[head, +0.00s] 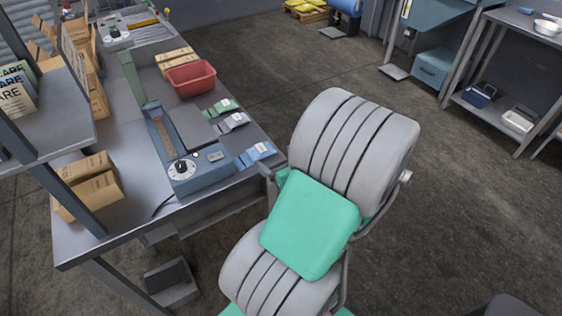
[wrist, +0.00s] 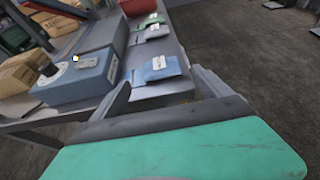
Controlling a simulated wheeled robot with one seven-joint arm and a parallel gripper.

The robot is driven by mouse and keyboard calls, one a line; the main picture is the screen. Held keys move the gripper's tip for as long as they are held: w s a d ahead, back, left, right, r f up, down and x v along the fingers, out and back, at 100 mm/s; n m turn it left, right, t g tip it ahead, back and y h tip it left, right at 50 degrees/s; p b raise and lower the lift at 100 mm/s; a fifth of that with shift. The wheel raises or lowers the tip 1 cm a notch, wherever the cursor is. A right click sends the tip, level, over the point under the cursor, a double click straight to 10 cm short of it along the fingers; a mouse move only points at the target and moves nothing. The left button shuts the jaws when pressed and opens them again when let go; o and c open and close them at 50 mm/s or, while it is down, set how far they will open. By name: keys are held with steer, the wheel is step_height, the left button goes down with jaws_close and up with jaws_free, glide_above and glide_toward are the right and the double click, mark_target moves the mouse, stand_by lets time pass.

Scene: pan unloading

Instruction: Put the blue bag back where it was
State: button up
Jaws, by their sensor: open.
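The blue bag (head: 256,153) lies flat on the grey table near its right edge, with a pale label on top. It also shows in the wrist view (wrist: 158,68), just beyond and between my fingers. My gripper (wrist: 162,80) is open and empty, its two fingers spread either side of the bag's near side. I see no contact between fingers and bag. In the head view my arm hides most of the gripper, and only a finger shows beside the bag.
A grey bag (head: 233,122) and a green bag (head: 221,107) lie in a row behind the blue bag. A blue device with a dial (head: 192,172) stands to its left. A red bin (head: 190,80) and cardboard boxes (head: 90,186) are also on the table (head: 85,240).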

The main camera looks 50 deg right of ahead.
steer(key=w+a+f+n+g+y, duration=0.1)
steer(key=w+a+n+g+y, duration=0.15)
steer(key=a+n, duration=0.6)
steer(key=w+a+n+g+y, duration=0.1)
steer(key=a+n+g+y, duration=0.2)
steer(key=a+n, duration=0.55)
steer(key=s+a+r+n+g, duration=0.2)
steer(key=a+r+n, duration=0.2)
steer(key=n, duration=0.7)
steer(key=s+a+r+n+g+h, duration=0.1)
steer(key=s+a+r+n, duration=0.1)
steer(key=a+r+n, duration=0.3)
steer(key=a+n, duration=0.3)
steer(key=n, duration=0.3)
steer(key=shift+a+n+g, duration=0.25)
steer(key=shift+n+g, duration=0.05)
steer(key=shift+g, duration=0.05)
steer(key=shift+d+h, duration=0.1)
steer(key=shift+h, duration=0.15)
